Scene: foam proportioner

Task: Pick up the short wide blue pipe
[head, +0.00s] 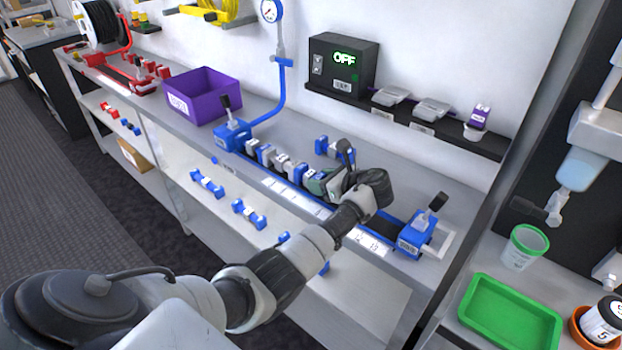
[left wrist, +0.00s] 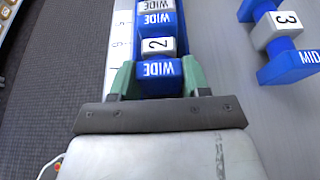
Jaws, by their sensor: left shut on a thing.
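A blue and grey pipe (left wrist: 158,46) marked 2, with WIDE on its blue ends, lies between my green fingertips in the left wrist view. My left gripper (left wrist: 161,78) is shut on its near blue end. In the head view, my left gripper (head: 318,183) is at the right end of a row of blue and grey pipes (head: 268,156) in the blue bench fixture. The held pipe lines up with this row, and I cannot tell whether it is lifted. The gripper partly hides its near end. My right gripper is not in view.
A loose pipe marked 3 and MID (left wrist: 284,36) lies right of the held one. More blue pipes (head: 207,183) lie on the lower shelf. Blue clamps (head: 232,136) and (head: 416,240) stand at the fixture's ends. A purple bin (head: 205,95) stands behind, left.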

